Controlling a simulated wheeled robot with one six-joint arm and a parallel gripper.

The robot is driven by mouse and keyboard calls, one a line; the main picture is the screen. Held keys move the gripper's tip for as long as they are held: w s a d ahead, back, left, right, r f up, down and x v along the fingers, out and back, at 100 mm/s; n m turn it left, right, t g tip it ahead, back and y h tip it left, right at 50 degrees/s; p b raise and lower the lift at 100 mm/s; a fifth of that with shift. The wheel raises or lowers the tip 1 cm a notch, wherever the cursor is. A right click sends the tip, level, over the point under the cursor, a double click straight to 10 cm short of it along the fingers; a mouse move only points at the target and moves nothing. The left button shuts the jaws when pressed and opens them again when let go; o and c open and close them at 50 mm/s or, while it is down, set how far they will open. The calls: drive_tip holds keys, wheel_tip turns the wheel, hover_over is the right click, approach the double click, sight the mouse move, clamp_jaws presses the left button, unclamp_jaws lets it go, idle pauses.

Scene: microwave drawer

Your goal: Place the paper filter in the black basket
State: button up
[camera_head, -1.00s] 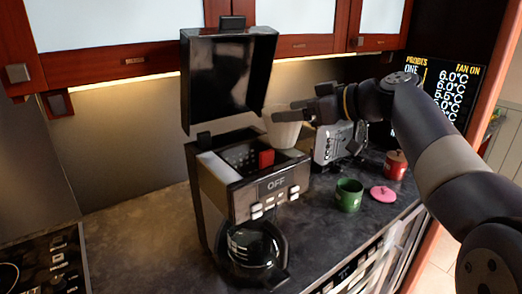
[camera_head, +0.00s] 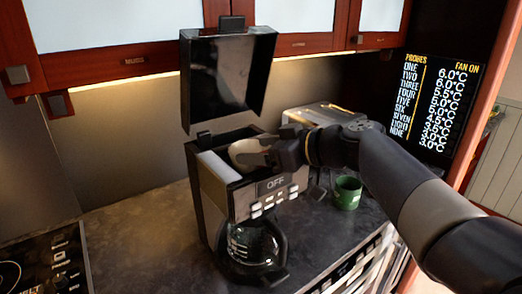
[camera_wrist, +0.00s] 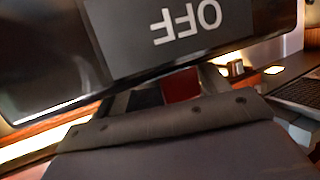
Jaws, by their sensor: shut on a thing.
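The coffee machine (camera_head: 208,195) stands on the counter with its black lid (camera_head: 230,75) raised. The pale paper filter (camera_head: 246,147) is at the machine's open top, where the black basket is. My gripper (camera_head: 268,150) is shut on the filter from its right side. The filter looks tilted, and its lower part is hidden by the machine's front and my gripper. The basket's inside is mostly covered, so I cannot tell whether the filter touches it. The wrist view shows the upside-down OFF panel (camera_wrist: 175,28) and a small red part (camera_wrist: 181,85) close by.
A glass carafe (camera_head: 255,245) sits under the machine. A green mug (camera_head: 346,192) stands to the right on the counter. A grey appliance (camera_head: 318,113) is behind my arm. A temperature display (camera_head: 434,100) is at the right. The counter at left (camera_head: 140,225) is clear.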

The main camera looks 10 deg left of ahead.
drive_tip(key=shift+f, duration=0.15)
drive_tip(key=o, duration=0.9)
drive_tip(key=shift+o, duration=0.2)
drive_tip(key=shift+r+p, duration=0.2)
drive_tip(key=shift+p, duration=0.35)
drive_tip(key=b+v, duration=0.3)
drive_tip(key=v, duration=0.7)
drive_tip(key=shift+d+f+b, duration=0.3)
drive_tip(key=shift+d+b, duration=0.05)
drive_tip(key=shift+d, duration=0.15)
